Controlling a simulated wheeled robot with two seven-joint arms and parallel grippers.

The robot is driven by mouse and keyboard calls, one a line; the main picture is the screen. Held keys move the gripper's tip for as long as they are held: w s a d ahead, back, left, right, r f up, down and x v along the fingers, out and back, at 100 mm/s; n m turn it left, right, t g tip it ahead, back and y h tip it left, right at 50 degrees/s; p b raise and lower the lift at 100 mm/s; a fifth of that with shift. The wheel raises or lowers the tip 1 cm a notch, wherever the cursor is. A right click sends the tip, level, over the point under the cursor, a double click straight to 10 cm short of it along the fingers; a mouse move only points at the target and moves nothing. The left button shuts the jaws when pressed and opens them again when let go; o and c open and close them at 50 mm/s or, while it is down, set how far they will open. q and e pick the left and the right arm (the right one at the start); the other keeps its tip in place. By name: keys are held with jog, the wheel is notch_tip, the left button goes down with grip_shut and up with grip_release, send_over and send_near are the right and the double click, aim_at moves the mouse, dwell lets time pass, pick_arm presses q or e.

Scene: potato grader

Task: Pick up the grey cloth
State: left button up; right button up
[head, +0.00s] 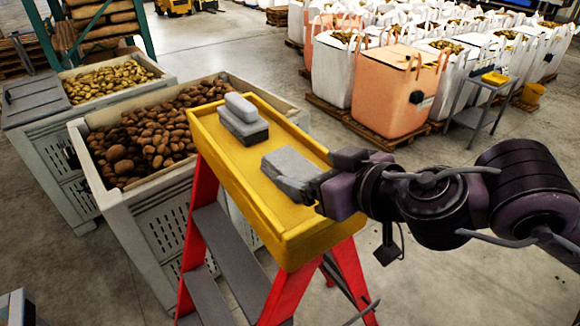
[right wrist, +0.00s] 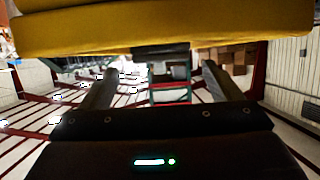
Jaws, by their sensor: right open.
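A flat grey folded piece, which looks like the grey cloth (head: 289,165), lies on the yellow top tray (head: 287,238) of a red stepladder. My right gripper (head: 318,186) is at the cloth's right end, at the tray's right side. In the head view the arm partly hides its fingers, and I cannot tell whether they touch the cloth. In the right wrist view its two dark fingers (right wrist: 157,72) stand wide apart. The yellow tray fills the top of that view, and a small dark piece shows between the fingers. My left gripper is not in view.
A light grey block on a darker base (head: 242,117) sits at the tray's far end. The tray has raised rims. A crate of brown potatoes (head: 163,231) stands close on the left, with another behind (head: 52,131). Large bags stand on pallets at the back right.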

aim_at(294, 164)
jog(key=shift+w+a+f, duration=0.2)
jog(key=shift+w+a, duration=0.15)
jog(key=x, duration=0.3)
jog(key=shift+a, duration=0.1)
jog(key=shift+x, duration=1.2)
jog(key=shift+s, duration=0.1)
jog(key=c, duration=1)
jog(key=shift+c, duration=0.4)
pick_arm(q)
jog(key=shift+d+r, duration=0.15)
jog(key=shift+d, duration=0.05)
pick_arm(e)
jog(key=shift+r, duration=0.15)
